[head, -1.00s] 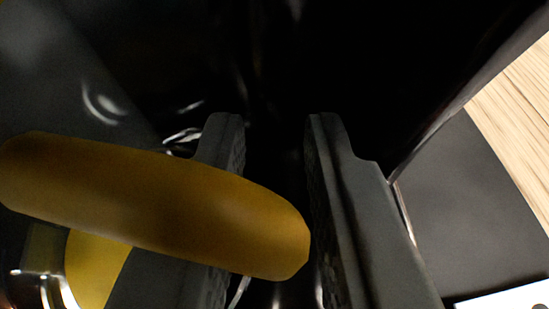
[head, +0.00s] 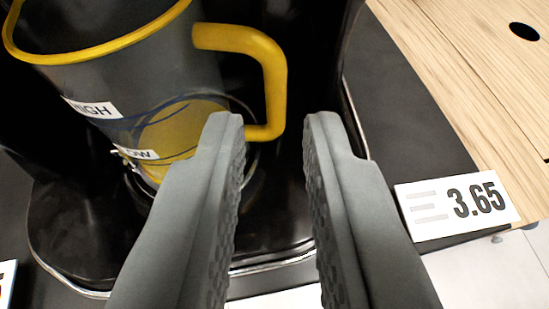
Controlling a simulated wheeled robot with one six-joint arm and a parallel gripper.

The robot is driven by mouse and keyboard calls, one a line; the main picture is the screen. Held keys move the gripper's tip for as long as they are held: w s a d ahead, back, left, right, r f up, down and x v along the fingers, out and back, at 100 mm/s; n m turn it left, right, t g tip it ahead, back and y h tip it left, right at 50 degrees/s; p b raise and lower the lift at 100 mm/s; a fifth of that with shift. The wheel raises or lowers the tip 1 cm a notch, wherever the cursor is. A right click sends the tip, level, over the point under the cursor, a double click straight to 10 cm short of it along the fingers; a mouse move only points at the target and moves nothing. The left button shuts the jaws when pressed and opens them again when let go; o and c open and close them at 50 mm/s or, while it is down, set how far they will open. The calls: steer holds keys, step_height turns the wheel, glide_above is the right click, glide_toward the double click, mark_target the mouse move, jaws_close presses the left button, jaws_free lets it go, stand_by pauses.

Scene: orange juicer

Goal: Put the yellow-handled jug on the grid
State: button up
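The grey see-through jug (head: 165,72) with a yellow rim and yellow handle (head: 274,80) stands at the upper left, inside a black recess. It bears HIGH and LOW labels and has some yellow showing low inside. My gripper (head: 275,125) is open, with nothing between its fingers. The fingertips are near the lower end of the handle in the picture and appear apart from it. The left finger hides part of the jug's foot. No grid can be made out; whatever lies under the jug is hidden or too dark to tell.
A glossy black base (head: 75,235) with a pale edge surrounds the jug's foot. A wooden counter (head: 440,50) with a dark round hole is at the upper right. A white 3.65 price tag (head: 457,205) stands at the right. Pale floor shows at the bottom.

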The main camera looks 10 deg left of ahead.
steer(key=shift+v, duration=1.75)
steer(key=s+a+r+m+t+h, duration=0.1)
steer(key=s+r+t, duration=0.3)
steer(key=s+r, duration=1.9)
steer(key=s, duration=0.3)
steer(key=shift+s+a+r+h, duration=0.2)
steer(key=shift+s+r+h, duration=0.1)
steer(key=shift+s+r, duration=0.1)
